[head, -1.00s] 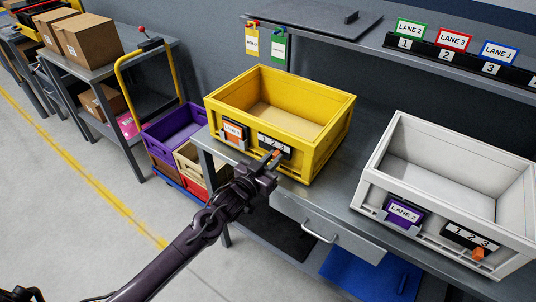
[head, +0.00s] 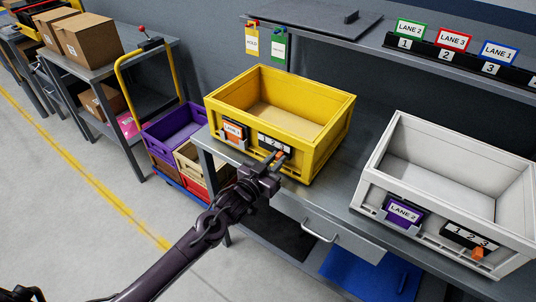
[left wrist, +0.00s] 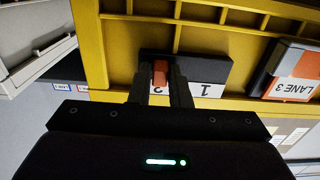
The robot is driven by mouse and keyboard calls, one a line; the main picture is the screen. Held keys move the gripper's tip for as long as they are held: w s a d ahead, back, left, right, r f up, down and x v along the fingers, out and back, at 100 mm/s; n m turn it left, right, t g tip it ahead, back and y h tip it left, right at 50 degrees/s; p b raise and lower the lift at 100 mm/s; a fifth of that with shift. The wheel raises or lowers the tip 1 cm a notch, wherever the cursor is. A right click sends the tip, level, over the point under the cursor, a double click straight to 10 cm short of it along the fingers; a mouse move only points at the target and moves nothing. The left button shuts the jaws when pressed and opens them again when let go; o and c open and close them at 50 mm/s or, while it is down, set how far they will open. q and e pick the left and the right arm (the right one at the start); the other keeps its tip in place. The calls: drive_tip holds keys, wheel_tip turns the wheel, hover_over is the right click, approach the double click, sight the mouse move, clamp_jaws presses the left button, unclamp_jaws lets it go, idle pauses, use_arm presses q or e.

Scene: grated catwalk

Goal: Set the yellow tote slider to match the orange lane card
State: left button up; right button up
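The yellow tote (head: 318,148) stands on the grey bench. Its front has an orange-framed lane card (head: 234,132), which reads LANE 3 upside down in the wrist view (left wrist: 292,88). Beside it is a dark slider strip numbered 1, 2, 3 (head: 264,139), with an orange slider knob (left wrist: 160,73). My right gripper is out of view.
A white tote (head: 375,190) with a purple LANE 2 card (head: 403,211) and its own slider stands to the right. Below the bench edge are a drawer (head: 325,228) and, at left, coloured crates (head: 172,133).

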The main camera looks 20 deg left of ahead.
use_arm(q)
drive_tip(key=shift+o, duration=1.4)
drive_tip(key=shift+p+v, duration=0.75)
drive_tip(key=shift+v, duration=0.25)
drive_tip(key=p+v, duration=0.2)
drive_tip(key=v, duration=0.3)
drive_tip(key=shift+p, duration=0.35)
